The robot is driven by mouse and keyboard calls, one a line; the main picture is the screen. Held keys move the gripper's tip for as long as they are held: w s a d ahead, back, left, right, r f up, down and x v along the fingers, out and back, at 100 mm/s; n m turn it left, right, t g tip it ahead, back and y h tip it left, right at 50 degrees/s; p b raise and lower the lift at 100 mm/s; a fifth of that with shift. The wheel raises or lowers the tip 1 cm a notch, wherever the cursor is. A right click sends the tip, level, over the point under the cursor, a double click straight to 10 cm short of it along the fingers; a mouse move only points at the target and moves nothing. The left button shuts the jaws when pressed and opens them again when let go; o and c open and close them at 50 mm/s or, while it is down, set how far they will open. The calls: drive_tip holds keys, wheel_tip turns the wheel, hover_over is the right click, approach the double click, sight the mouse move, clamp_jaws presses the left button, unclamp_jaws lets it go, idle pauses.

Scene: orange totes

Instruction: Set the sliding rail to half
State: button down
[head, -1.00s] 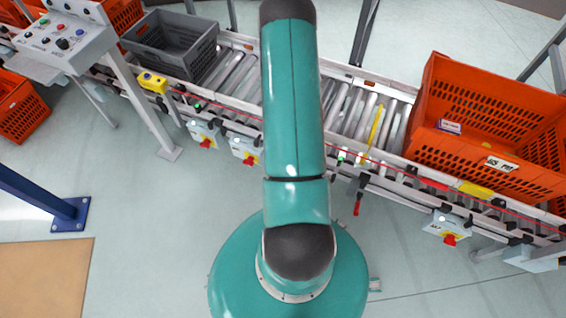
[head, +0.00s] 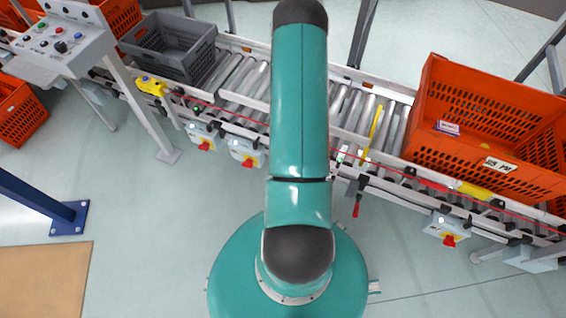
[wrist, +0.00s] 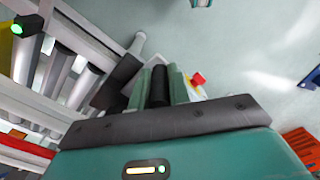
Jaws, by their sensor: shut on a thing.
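My gripper (wrist: 160,76) shows in the wrist view with its two green fingers closed on a black handle (wrist: 159,88). The handle stands beside a dark block (wrist: 117,80) at the end of a silver bar, by the conveyor's edge. A pale metal rail (head: 349,138) runs along the rollers in the head view; it seems to be the sliding rail. How the handle joins it is not clear. My arm hides the gripper, the handle and the middle of the rail in the head view.
A grey tote (head: 170,68) sits on the conveyor at left and a large orange tote (head: 428,154) at right. A yellow strip (head: 373,133) lies across the rollers. Switch boxes (head: 245,150) and a red-handled lever (head: 357,205) stick out along the near side. The floor in front is open.

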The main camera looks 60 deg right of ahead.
drive_tip(key=shift+d, duration=0.1)
drive_tip(key=c, duration=1.3)
unclamp_jaws()
wheel_tip(320, 180, up, 14)
drive_tip(key=shift+f, duration=0.1)
